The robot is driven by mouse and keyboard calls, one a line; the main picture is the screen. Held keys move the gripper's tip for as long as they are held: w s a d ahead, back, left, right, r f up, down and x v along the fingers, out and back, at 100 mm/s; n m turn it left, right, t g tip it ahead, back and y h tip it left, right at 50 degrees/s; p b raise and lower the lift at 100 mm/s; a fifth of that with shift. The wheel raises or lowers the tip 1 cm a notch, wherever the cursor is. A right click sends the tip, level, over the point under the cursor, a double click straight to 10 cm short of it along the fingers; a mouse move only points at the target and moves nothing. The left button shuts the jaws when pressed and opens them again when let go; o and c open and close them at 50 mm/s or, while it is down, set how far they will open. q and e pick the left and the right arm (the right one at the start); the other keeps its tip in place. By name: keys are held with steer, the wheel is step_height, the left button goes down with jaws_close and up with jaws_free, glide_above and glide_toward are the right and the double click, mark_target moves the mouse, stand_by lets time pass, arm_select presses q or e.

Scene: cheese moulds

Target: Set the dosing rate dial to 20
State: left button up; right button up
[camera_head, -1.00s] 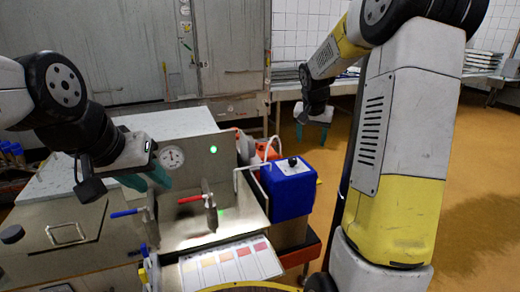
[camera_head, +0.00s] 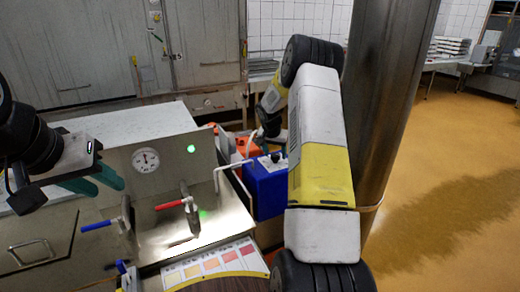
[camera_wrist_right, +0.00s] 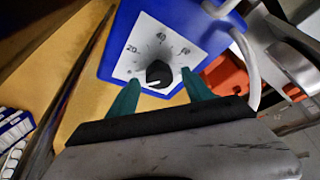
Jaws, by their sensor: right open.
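The dosing rate dial is a black knob (camera_wrist_right: 158,74) on a white plate (camera_wrist_right: 143,40) marked 20, 40 and 60, on a blue box (camera_wrist_right: 120,45). The knob's white mark points to the lower left, below the 20. My right gripper (camera_wrist_right: 161,77) is open, its green fingers on either side of the knob in the right wrist view; I cannot tell whether they touch it. In the head view the blue box (camera_head: 265,192) stands right of the steel machine, and my right arm hides its right side and the right gripper's fingers. My left gripper (camera_head: 108,188) is open and empty.
The steel machine (camera_head: 205,150) carries a gauge, a green light, and red and blue handled valves. A colour chart (camera_head: 210,262) lies at its front. Orange containers (camera_head: 245,145) and a pale hose are beside the blue box. A steel column (camera_head: 390,100) stands to the right.

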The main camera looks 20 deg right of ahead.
steer(key=shift+w+f, duration=0.1)
steer(key=shift+f, duration=0.15)
jaws_close()
